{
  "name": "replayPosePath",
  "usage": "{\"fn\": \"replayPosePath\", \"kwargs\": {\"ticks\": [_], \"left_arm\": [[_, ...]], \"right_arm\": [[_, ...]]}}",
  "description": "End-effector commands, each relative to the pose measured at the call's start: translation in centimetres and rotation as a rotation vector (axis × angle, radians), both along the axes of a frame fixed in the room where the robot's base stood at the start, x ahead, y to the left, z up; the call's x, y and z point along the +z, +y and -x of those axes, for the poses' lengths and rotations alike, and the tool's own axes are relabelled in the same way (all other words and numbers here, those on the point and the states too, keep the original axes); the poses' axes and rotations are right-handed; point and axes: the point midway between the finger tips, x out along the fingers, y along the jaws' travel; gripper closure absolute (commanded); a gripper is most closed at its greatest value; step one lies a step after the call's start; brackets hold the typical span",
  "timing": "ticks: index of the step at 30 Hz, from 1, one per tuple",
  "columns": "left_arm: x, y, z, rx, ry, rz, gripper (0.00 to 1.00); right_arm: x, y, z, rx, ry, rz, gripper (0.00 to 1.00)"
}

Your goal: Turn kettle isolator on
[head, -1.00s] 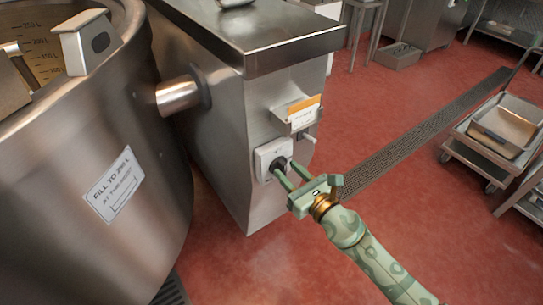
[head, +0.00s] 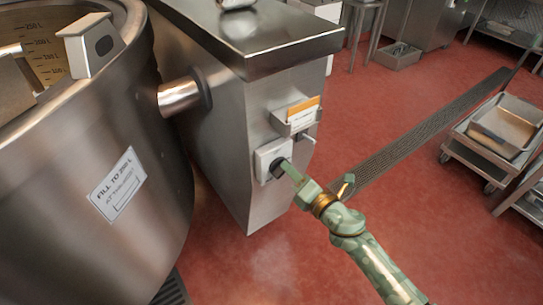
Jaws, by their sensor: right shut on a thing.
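The kettle isolator (head: 264,158) is a pale square switch plate with a dark knob on the side of the steel pedestal, in the middle of the head view. My right gripper (head: 283,167) comes from the lower right and is shut on the knob. Its fingers are now seen edge-on and hide most of the knob, so the knob's exact angle cannot be told. The big steel kettle (head: 90,190) stands at the left with a "fill to" label (head: 117,184) on its wall. My left gripper is not in view.
A holder with an orange-topped card (head: 301,113) sits just above the isolator. The pedestal's steel top (head: 250,40) overhangs it. A trolley with a steel tray (head: 503,125) stands at the right, past a floor drain grate (head: 430,130). The red floor between is clear.

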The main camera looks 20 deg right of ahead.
Motion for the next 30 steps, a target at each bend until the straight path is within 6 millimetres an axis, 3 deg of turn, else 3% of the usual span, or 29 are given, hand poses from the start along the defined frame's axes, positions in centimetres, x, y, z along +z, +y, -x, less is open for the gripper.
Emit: {"fn": "replayPosePath", "kwargs": {"ticks": [1,4,6,8,17,30], "left_arm": [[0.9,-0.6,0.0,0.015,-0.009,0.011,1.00],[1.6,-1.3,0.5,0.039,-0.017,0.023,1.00],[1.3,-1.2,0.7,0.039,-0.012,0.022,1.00],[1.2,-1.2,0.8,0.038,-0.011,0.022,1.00],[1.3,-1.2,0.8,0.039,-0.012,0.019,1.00],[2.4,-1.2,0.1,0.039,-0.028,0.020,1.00]], "right_arm": [[0.6,-0.1,0.0,-0.002,0.068,-0.191,1.00],[0.1,-0.2,0.0,0.001,0.178,-0.493,1.00],[-0.5,-0.2,0.0,0.003,0.187,-0.508,0.73],[-0.7,-0.2,0.0,0.002,0.187,-0.504,0.62],[-0.7,-0.3,0.3,0.002,0.185,-0.498,0.62],[-0.6,-2.2,5.7,0.002,0.183,-0.495,0.62]]}}
